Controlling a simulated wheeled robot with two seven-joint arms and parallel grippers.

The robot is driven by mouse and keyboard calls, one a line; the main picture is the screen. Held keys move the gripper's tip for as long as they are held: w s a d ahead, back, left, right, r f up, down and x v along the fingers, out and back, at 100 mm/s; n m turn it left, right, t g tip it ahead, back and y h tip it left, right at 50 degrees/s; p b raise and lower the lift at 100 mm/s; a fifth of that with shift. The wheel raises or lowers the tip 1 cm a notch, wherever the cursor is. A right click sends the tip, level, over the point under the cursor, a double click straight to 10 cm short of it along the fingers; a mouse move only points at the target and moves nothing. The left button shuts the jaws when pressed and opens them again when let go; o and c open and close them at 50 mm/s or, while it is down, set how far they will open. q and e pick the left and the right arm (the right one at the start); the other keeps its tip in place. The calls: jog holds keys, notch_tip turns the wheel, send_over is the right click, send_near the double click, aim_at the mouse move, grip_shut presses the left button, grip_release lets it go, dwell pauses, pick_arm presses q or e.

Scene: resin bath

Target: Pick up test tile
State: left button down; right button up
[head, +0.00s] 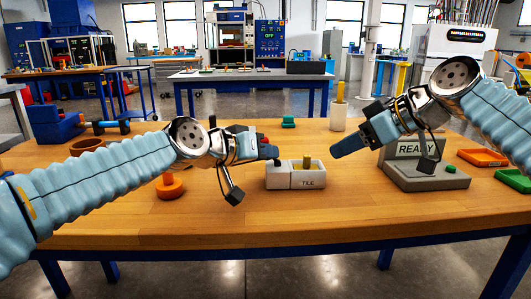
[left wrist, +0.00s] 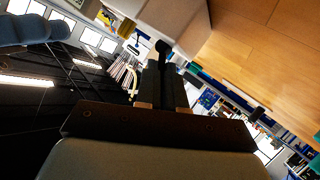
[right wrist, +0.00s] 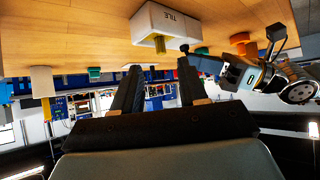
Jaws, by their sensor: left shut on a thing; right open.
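A white holder marked TILE (head: 282,182) stands on the table. An olive-yellow piece, apparently the test tile (head: 306,162), stands up out of its right part; its lower end is hidden. It also shows in the right wrist view (right wrist: 158,44). My left gripper (head: 268,152) is at the holder's upper left, shut on a thin dark tool with a round tip (left wrist: 162,46); that tip also shows in the right wrist view (right wrist: 184,47). My right gripper (head: 336,152) is open and empty, right of the tile and apart from it. Its spread fingers show in its wrist view (right wrist: 158,78).
A grey stand with a READY sign (head: 425,178) is right of the holder. Orange (head: 483,158) and green trays (head: 513,181) lie at the right edge. A white cup with a yellow stick (head: 338,120) stands behind. An orange peg (head: 170,188) is at left. The front table strip is clear.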

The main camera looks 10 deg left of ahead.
aim_at(309, 156)
jog(key=shift+o, duration=0.3)
jog(key=shift+o, duration=0.2)
jog(key=shift+s+d+y, duration=0.3)
jog(key=w+a+f, duration=0.1)
jog(key=a, duration=0.1)
jog(key=w+a+f+t+y, duration=0.1)
jog(key=w+a+f, duration=0.1)
jog(key=w+a+f+t, duration=0.1)
jog(key=w+a, duration=0.1)
jog(key=a, duration=0.1)
jog(key=shift+w+f+y, duration=0.1)
jog(key=shift+f+y, duration=0.3)
grip_shut()
